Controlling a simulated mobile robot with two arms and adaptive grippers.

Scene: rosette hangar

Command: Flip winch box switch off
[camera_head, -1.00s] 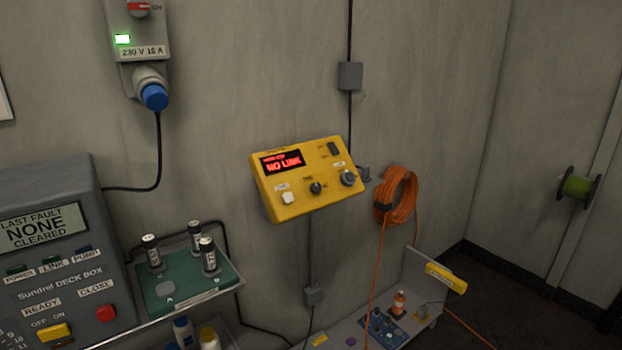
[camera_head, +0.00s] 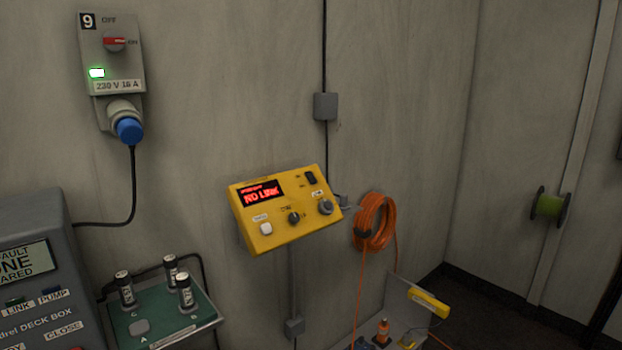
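A yellow winch box (camera_head: 284,232) is mounted on the grey wall in the middle of the head view. Its display (camera_head: 261,191) glows red and reads "NO LINK". A small black rocker switch (camera_head: 311,178) sits at its upper right; its on or off position is too small to tell. Below are a white button (camera_head: 266,229), a black knob (camera_head: 294,218) and a grey round connector or knob (camera_head: 326,207). Neither of my grippers shows in the head view.
A wall socket box (camera_head: 112,60) with a red rotary switch and lit green lamp hangs upper left. A grey deck box (camera_head: 40,290) and a green tray (camera_head: 205,325) with several cylinders stand lower left. An orange cable coil (camera_head: 373,222) hangs right of the yellow box.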

